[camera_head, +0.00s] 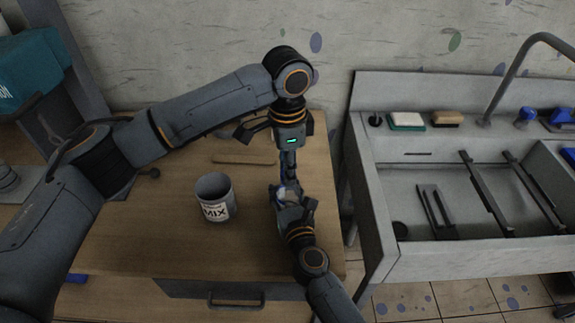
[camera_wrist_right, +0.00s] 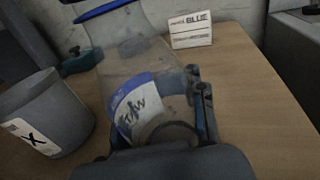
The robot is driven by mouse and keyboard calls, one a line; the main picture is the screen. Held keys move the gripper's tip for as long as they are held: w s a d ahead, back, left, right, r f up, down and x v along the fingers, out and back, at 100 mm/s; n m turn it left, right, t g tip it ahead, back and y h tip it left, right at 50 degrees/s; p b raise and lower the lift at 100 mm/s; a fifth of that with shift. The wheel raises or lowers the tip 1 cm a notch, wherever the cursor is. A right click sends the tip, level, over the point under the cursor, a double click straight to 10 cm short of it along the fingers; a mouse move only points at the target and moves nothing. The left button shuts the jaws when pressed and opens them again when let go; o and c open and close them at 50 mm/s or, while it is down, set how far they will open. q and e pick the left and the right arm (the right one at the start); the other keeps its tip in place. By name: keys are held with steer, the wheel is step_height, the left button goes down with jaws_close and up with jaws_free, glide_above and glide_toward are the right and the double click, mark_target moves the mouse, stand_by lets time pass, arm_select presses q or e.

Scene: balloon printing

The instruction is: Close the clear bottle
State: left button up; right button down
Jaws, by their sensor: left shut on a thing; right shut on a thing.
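The clear bottle (camera_wrist_right: 135,55) fills the middle of the right wrist view, with a white, blue-edged label (camera_wrist_right: 140,105). A blue strip (camera_wrist_right: 105,9) shows at its upper end. In the head view my right gripper (camera_head: 292,200) comes up from below and is shut around the bottle, which it mostly hides. One right finger shows beside the bottle in the wrist view (camera_wrist_right: 204,112). My left gripper (camera_head: 288,176) points down directly above the bottle, its fingers close together on something small at the bottle's top. The cap itself cannot be made out clearly.
A grey can labelled MIX (camera_head: 214,200) stands on the wooden table (camera_head: 150,235) left of the bottle. A white BLUE card (camera_wrist_right: 191,31) stands behind it. A sink (camera_head: 450,190) with a sponge (camera_head: 407,121) and a brush (camera_head: 446,118) is at the right.

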arm_select(q)
steer(key=m, duration=0.7)
steer(key=shift+w+m, duration=0.1)
steer(key=shift+m, duration=0.3)
steer(key=m, duration=0.7)
steer(key=shift+m, duration=0.3)
steer(key=m, duration=0.3)
steer(key=shift+m, duration=0.4)
steer(key=m, duration=0.4)
steer(key=shift+d, duration=0.1)
steer(key=m, duration=0.6)
